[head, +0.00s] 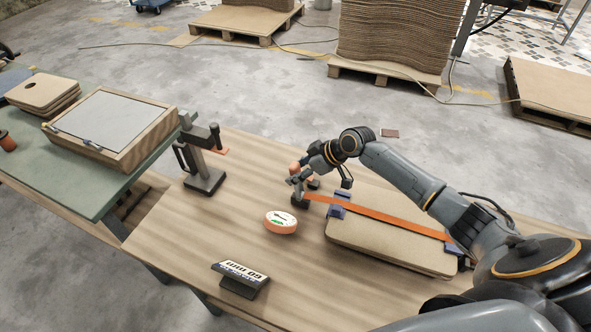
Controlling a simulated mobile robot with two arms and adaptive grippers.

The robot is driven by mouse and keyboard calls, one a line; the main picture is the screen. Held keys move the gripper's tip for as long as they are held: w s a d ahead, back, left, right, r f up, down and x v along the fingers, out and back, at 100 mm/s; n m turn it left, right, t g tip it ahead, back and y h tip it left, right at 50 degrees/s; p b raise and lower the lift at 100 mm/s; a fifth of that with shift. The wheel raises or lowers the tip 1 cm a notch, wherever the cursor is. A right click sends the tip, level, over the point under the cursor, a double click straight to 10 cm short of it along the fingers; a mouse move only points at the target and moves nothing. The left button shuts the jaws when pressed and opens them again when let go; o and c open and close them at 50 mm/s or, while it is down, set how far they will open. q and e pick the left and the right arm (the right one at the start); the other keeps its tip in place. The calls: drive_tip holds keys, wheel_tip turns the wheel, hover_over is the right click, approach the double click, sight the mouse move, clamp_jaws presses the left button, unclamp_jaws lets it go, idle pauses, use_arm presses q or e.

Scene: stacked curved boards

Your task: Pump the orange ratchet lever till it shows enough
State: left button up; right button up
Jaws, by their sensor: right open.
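My right gripper (318,178) is open, at the left end of the board stack, above the dark ratchet (299,201). Orange parts of the lever (295,168) show beside and between its fingers; the gripper hides much of the lever, and I cannot tell whether they touch. An orange strap (395,218) runs from the ratchet across the stacked boards (375,241), over blue-grey corner pieces. A round orange gauge (281,222) with a white face and a green zone stands to the left of the boards; its needle reading is too small to tell. My left gripper is not in view.
A dark stand with an arm (205,181) is at the table's back left. A small black-and-white sign (241,273) stands near the front. A green bench (105,188) with a framed panel (115,118) is at left. The wooden table (190,235) is clear between stand and sign.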

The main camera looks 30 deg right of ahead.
drive_tip(key=p+v, duration=0.4)
drive_tip(key=v, duration=0.1)
drive_tip(key=shift+w+a+r, duration=0.1)
drive_tip(key=shift+r, duration=0.05)
drive_tip(key=shift+p+v, duration=0.7)
drive_tip(key=shift+v, duration=0.25)
